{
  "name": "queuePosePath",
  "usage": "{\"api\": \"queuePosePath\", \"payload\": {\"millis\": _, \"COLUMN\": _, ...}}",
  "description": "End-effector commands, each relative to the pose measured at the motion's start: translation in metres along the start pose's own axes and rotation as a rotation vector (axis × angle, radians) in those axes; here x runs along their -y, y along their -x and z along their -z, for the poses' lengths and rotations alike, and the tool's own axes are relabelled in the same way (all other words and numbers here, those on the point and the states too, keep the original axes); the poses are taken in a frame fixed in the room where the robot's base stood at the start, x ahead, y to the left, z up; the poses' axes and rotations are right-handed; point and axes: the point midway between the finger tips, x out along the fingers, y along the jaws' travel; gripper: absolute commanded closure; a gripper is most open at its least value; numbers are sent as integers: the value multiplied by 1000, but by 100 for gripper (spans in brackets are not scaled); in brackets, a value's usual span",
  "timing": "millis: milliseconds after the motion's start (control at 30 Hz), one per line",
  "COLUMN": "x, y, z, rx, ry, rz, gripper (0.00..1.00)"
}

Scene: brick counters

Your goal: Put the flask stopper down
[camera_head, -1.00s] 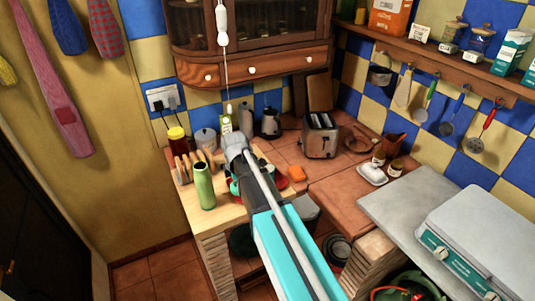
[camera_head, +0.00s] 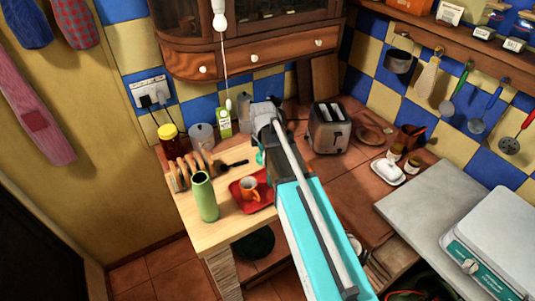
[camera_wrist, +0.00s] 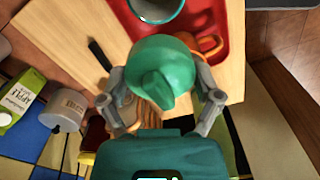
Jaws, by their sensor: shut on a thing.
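The flask stopper (camera_wrist: 165,62) is a green, domed cap with a raised ridge. My gripper (camera_wrist: 165,92) is shut on it, one finger at each side, and holds it over the wooden worktop. In the head view my gripper (camera_head: 263,148) is above the back of the red tray, with a bit of the teal-green stopper (camera_head: 260,156) showing. The green flask (camera_head: 204,198) stands upright and open-topped on the worktop, left of the tray. In the wrist view a teal round vessel (camera_wrist: 155,8) is cut off at the top edge; I cannot tell which it is.
The red tray (camera_head: 266,194) holds an orange mug (camera_head: 249,187). Bare wood (camera_head: 228,228) shows in front of the flask.

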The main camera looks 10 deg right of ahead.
Motion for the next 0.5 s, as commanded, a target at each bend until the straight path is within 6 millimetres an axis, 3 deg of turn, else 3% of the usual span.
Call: {"api": "queuePosePath", "payload": {"millis": 500, "x": 0, "y": 0, "z": -9, "rx": 0, "ry": -13, "rz": 0, "gripper": 58}}
